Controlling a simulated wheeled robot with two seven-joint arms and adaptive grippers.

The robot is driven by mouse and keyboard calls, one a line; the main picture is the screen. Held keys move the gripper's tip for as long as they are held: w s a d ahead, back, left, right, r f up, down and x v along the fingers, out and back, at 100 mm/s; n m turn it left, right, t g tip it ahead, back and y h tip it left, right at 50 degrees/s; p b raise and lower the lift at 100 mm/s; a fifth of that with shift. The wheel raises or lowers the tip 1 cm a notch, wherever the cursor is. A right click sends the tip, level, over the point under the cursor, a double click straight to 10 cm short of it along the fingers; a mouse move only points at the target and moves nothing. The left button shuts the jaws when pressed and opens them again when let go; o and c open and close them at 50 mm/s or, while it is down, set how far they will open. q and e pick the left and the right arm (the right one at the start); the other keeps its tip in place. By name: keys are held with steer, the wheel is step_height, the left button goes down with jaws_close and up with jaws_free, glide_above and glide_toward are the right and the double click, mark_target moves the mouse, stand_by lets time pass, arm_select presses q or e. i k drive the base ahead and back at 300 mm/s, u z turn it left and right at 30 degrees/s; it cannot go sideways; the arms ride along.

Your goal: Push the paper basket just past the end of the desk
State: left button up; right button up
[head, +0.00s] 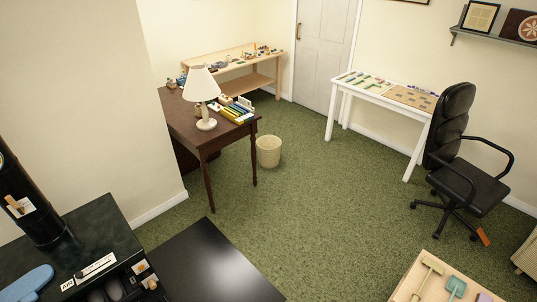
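The paper basket (268,151) is a cream, round, open-topped bin. It stands upright on the green carpet just right of the brown wooden desk (185,127), near the desk's front right leg. A narrow strip of carpet seems to separate it from that leg; I cannot tell the exact gap. The desk stands against the left wall and carries a white lamp (203,95) and a row of books or folders (234,110). Neither of my grippers shows in the head view.
Open carpet (320,200) lies right of and in front of the basket. A white table (390,92) and black office chair (465,165) stand at right. A low wooden shelf (230,68) is behind the desk. A dark low surface (215,265) fills the near left.

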mark_target(268, 147)
steer(key=z, duration=0.5)
steer(key=i, duration=6.6)
steer(key=u, duration=1.5)
steer(key=i, duration=1)
steer(key=u, duration=1.75)
